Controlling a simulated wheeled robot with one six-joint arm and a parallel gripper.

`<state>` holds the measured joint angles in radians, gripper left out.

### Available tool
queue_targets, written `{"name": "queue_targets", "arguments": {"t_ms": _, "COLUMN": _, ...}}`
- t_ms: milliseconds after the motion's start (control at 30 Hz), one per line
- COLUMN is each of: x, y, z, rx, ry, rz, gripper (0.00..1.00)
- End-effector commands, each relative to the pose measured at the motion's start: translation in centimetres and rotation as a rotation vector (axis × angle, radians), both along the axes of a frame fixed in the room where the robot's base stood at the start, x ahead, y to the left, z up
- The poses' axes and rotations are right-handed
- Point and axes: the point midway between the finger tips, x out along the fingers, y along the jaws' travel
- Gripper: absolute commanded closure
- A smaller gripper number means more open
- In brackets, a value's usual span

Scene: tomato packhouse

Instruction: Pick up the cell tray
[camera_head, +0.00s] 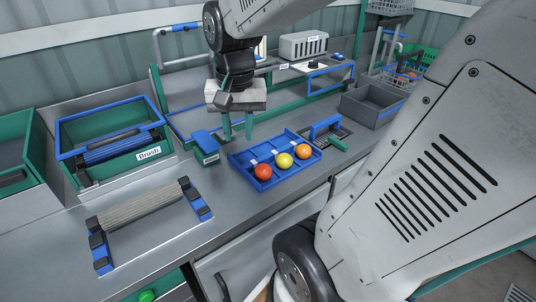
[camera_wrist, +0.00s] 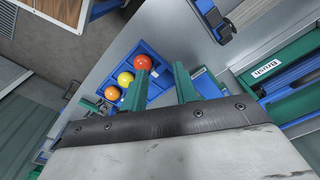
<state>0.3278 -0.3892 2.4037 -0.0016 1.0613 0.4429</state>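The cell tray (camera_head: 294,172) is blue and lies on the grey worktop. It holds a red tomato (camera_head: 263,171), a yellow tomato (camera_head: 284,160) and an orange tomato (camera_head: 303,151) in a row along its near side. My gripper (camera_head: 237,130) points down above the worktop, at the tray's far left side, with two green fingers apart and nothing between them. In the wrist view the gripper (camera_wrist: 160,78) also shows open, and its fingers overlap the view of the blue tray (camera_wrist: 158,66). I cannot tell how high the fingertips are above the tray.
A small green and blue box (camera_head: 207,148) stands just left of the tray. A blue-handled green tool (camera_head: 326,127) lies right of it. A roller frame (camera_head: 143,210) lies front left, near a bin labelled Brush (camera_head: 115,122). A grey crate (camera_head: 370,107) stands back right.

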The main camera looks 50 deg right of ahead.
Motion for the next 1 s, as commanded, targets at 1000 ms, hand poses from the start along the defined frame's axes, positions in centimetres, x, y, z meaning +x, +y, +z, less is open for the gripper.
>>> {"name": "queue_targets", "arguments": {"t_ms": 1000, "x": 3.2, "y": -20.7, "z": -15.9, "rx": 0.054, "ry": 0.049, "rz": -1.038, "gripper": 0.71}}
